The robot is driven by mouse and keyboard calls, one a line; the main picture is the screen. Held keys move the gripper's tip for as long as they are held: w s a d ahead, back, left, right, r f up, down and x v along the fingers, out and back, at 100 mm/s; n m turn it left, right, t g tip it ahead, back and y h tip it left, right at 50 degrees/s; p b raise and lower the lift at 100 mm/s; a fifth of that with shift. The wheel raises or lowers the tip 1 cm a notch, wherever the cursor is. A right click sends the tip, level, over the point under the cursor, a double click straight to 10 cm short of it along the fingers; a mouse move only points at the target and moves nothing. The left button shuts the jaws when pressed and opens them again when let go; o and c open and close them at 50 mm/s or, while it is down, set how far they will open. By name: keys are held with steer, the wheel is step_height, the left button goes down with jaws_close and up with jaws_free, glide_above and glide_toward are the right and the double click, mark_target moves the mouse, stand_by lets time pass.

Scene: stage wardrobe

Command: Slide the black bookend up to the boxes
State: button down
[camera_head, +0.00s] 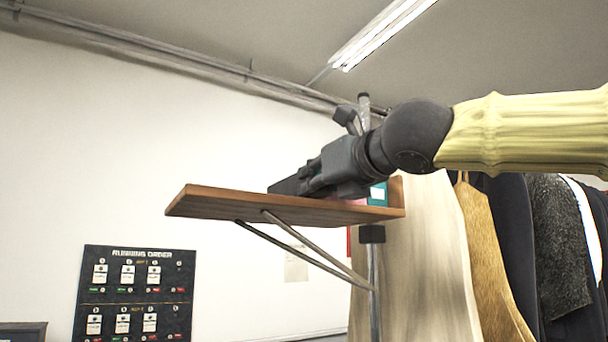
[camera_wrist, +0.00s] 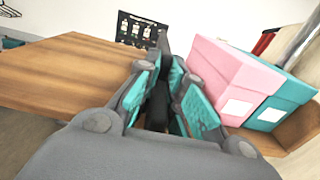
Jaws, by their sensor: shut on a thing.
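In the wrist view the black bookend (camera_wrist: 158,103) stands upright on the wooden shelf between the teal pads of my gripper (camera_wrist: 163,92). My gripper is shut on it, and the fingers hide much of it. A pink box (camera_wrist: 230,68) and a teal box (camera_wrist: 268,115) stand side by side to the right. The right finger lies between the bookend and the pink box, close to that box. In the head view my gripper (camera_head: 303,183) is low over the shelf, and the teal box (camera_head: 378,195) shows partly behind it.
The wooden shelf (camera_head: 205,202) is clear on its left side, and an upright end board (camera_head: 396,191) closes its right end. Metal struts hold it to a pole. Clothes (camera_head: 480,260) hang at the right, below my arm. A dark notice board (camera_head: 135,295) is on the wall.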

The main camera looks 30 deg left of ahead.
steer(key=c, duration=1.5)
jaws_free()
steer(key=v, duration=1.2)
